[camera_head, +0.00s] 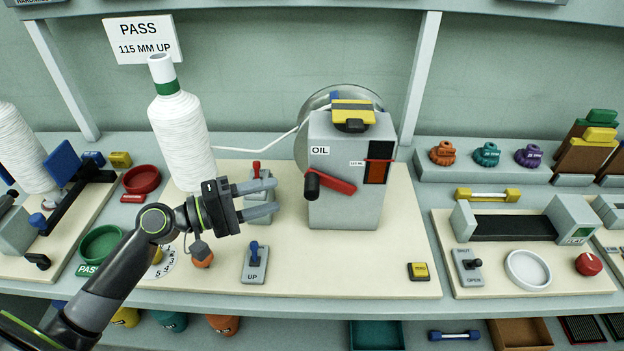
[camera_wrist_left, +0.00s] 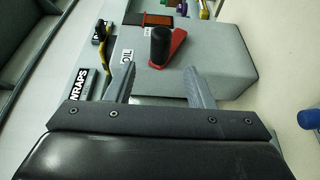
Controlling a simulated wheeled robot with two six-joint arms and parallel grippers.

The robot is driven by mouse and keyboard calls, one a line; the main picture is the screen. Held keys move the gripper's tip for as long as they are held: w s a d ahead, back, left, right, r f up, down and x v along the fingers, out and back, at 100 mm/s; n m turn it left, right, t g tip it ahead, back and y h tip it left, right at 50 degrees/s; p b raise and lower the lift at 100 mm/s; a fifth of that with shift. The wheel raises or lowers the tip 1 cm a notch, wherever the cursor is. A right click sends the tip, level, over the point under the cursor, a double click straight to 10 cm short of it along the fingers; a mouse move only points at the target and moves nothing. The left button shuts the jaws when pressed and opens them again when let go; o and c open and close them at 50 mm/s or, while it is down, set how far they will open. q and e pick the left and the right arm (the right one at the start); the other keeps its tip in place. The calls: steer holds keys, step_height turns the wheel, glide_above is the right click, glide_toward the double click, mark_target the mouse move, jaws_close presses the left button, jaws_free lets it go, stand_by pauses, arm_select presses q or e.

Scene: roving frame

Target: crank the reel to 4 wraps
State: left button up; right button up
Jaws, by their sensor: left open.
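The grey winder box (camera_head: 345,205) stands on a cream board and is marked OIL. A red crank arm (camera_head: 335,180) with a black knob (camera_head: 312,187) is on its front, the knob at the left end. The silver reel disc (camera_head: 301,150) is partly hidden behind the box. My left gripper (camera_head: 277,198) is open and empty, left of the knob and apart from it. In the left wrist view the black knob (camera_wrist_left: 160,44) shows beyond and between the open fingers (camera_wrist_left: 158,75). A WRAPS label (camera_wrist_left: 77,88) shows there, its count unreadable. My right gripper is out of view.
A white thread cone (camera_head: 183,140) stands behind my left gripper, its thread running to the reel. A red-topped lever (camera_head: 256,172) and a blue UP switch (camera_head: 254,262) are close to the gripper. The board's front right is mostly clear around a yellow button (camera_head: 419,271).

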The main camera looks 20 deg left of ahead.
mark_target(312, 186)
arm_select(q)
steer(key=shift+p+x, duration=1.65)
steer(key=shift+x, duration=3.25)
steer(key=shift+s, duration=0.1)
steer(key=shift+c, duration=0.3)
jaws_close()
